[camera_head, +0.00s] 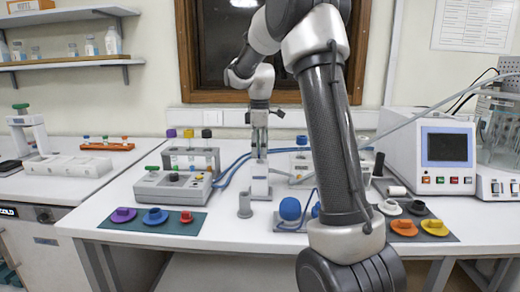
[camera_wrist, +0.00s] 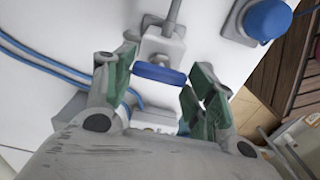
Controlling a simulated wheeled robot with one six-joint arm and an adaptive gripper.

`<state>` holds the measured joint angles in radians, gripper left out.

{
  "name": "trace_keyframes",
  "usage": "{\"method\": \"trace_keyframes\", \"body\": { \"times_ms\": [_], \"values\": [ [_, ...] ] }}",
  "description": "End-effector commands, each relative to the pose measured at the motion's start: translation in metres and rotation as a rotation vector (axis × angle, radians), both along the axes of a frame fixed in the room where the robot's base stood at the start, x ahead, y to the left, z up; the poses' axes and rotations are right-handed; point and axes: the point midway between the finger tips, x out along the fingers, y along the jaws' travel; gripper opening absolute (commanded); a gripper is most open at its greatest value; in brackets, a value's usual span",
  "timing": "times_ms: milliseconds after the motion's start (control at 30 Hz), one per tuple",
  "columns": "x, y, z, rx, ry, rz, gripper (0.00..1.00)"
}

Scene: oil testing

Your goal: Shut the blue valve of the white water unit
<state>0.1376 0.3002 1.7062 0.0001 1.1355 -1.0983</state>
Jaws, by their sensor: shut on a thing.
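The blue valve (camera_wrist: 158,73) is a flat blue handle on the white water unit (camera_wrist: 163,46), seen in the wrist view between my green-padded fingertips. The valve cannot be made out in the head view. My fingers partly hide the area around the handle in the wrist view.
A blue round knob on a grey base (camera_head: 290,209) stands right of the unit, with a small grey cylinder (camera_head: 245,205) at left. Blue hoses (camera_head: 232,170) run behind. A grey control box (camera_head: 174,188) is left, a white instrument (camera_head: 430,155) right. Coloured caps lie on dark mats.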

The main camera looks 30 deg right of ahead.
Motion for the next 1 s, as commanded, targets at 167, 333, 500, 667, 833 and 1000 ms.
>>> {"method": "trace_keyframes", "body": {
  "times_ms": [167,333,500,667,833,1000],
  "values": [
    [0.0002,-0.0001,0.0004,-0.001,-0.001,-0.061,0.31],
    [0.0002,-0.0002,0.0004,-0.001,-0.001,-0.175,0.31],
    [0.0002,-0.0002,0.0005,-0.001,-0.001,-0.328,0.31],
    [0.0002,-0.0002,0.0006,-0.001,-0.001,-0.481,0.31],
    [0.0003,-0.0002,0.0006,0.000,-0.001,-0.643,0.31],
    [0.0003,-0.0002,0.0007,-0.001,-0.002,-0.804,0.31]
  ]
}}
